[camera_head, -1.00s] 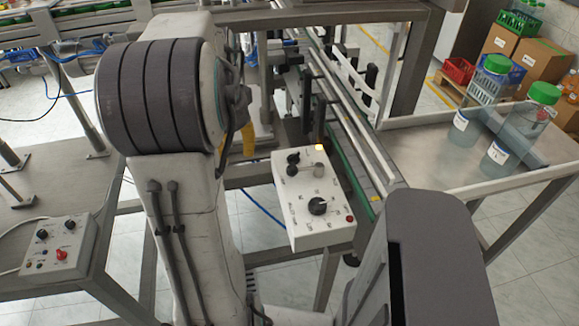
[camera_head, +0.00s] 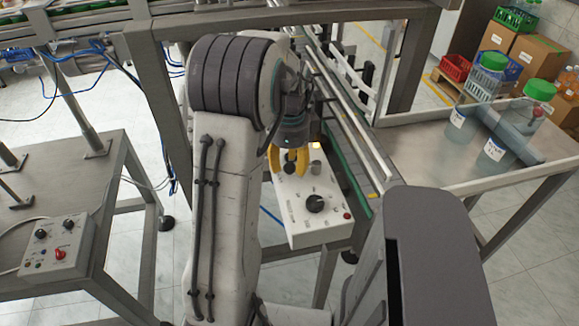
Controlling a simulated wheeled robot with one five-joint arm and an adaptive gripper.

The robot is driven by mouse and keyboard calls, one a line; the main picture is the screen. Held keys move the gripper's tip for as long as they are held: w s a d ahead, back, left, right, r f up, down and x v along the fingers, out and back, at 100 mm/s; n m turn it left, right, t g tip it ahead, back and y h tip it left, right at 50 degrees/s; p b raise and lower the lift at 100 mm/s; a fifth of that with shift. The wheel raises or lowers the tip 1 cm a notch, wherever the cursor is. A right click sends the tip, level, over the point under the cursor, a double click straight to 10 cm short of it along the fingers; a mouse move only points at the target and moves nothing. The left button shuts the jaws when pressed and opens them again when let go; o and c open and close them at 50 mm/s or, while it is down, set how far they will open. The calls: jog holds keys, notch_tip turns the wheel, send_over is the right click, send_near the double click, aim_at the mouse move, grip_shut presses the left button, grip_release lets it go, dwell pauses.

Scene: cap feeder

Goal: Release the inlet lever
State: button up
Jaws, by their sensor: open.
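The white control box (camera_head: 293,222) stands in the middle below the conveyor, with a large black knob (camera_head: 315,203), a small red button (camera_head: 347,216) and a lit yellow lamp (camera_head: 314,146). A grey metal post (camera_head: 315,167) stands on its upper part, just right of my gripper. My gripper (camera_head: 289,170) has yellow fingers, spread apart over the box's upper left part. The black-tipped controls there are hidden behind the fingers, so I cannot tell whether the fingers surround or touch the lever. The box labels are too small to read.
The conveyor (camera_head: 352,150) runs along the box's right side. A metal side table (camera_head: 405,145) with green-capped bottles (camera_head: 499,143) stands at right. Another control box (camera_head: 60,245) sits on the left table (camera_head: 85,190). A steel frame post (camera_head: 160,100) rises left of my arm.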

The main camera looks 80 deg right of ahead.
jog(key=shift+f, duration=0.7)
grip_shut()
